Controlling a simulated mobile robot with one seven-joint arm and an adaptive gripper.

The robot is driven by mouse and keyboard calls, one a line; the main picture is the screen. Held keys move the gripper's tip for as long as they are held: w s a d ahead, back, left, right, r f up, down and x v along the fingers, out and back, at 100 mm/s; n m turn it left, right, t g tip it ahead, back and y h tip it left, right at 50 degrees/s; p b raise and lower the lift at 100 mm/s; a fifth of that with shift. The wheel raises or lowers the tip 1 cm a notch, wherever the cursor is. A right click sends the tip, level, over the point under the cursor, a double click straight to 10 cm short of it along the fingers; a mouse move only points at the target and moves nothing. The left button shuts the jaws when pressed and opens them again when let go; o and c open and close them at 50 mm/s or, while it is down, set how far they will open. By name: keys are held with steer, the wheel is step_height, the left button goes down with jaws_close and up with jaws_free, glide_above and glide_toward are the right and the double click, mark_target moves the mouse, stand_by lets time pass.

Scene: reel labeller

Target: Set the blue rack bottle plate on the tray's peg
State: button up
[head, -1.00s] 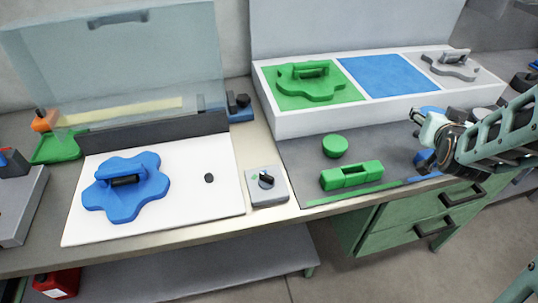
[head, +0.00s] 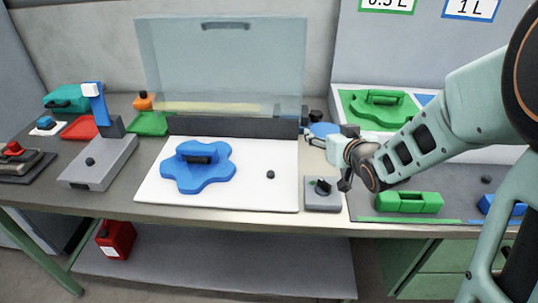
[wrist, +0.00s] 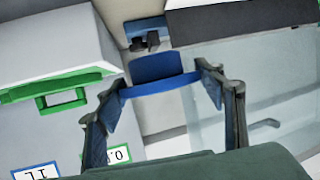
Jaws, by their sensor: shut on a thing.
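My gripper (head: 338,150) is shut on a blue plate (wrist: 160,66), whose blue edge spans between the two fingers in the wrist view. In the head view a blue rounded part (head: 324,129) shows just beyond the gripper and looks like this plate; most of it is hidden. The gripper is in the air to the right of the white tray (head: 230,202). The tray's short black peg (head: 270,174) stands bare on its right half. A blue flower-shaped plate (head: 212,178) with a dark-gripped handle lies on the tray's left half.
A clear guard (head: 220,65) stands raised behind the tray. A grey knob box (head: 322,203) sits right of the tray. A green block (head: 408,202) lies farther right, before the white rack with its green plate (head: 380,108). A grey device (head: 98,165) stands left.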

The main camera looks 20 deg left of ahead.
mark_target(272, 172)
steer(key=s+a+f+n+g+y, duration=0.1)
steer(key=s+a, duration=0.1)
steer(key=a, duration=0.2)
steer(key=s+a+f+n+g+y+b, duration=0.1)
steer(key=s+a, duration=0.1)
steer(key=a, duration=0.3)
steer(key=s+a+f+n+g+y, duration=0.1)
steer(key=s+a+n+y, duration=0.1)
steer(key=a, duration=0.2)
steer(key=shift+s+a+f+b, duration=0.2)
steer(key=shift+s+f+b, duration=0.05)
steer(key=shift+f+b, duration=0.15)
step_height(272, 172, down, 6)
steer(key=b, duration=0.4)
steer(key=shift+r+b, duration=0.2)
steer(key=shift+b, duration=0.2)
steer(key=shift+d+f+b, duration=0.1)
steer(key=shift+f+b, duration=0.4)
steer(key=shift+f, duration=0.1)
steer(key=o, duration=0.9)
steer(key=shift+s, duration=0.1)
steer(key=shift+o, duration=0.2)
steer(key=shift+p+v, duration=1.9)
steer(key=shift+v, duration=2.05)
steer(key=shift+p+v, duration=0.7)
steer(key=shift+v, duration=0.9)
steer(key=shift+w+r, duration=0.1)
steer(key=shift+w, duration=0.15)
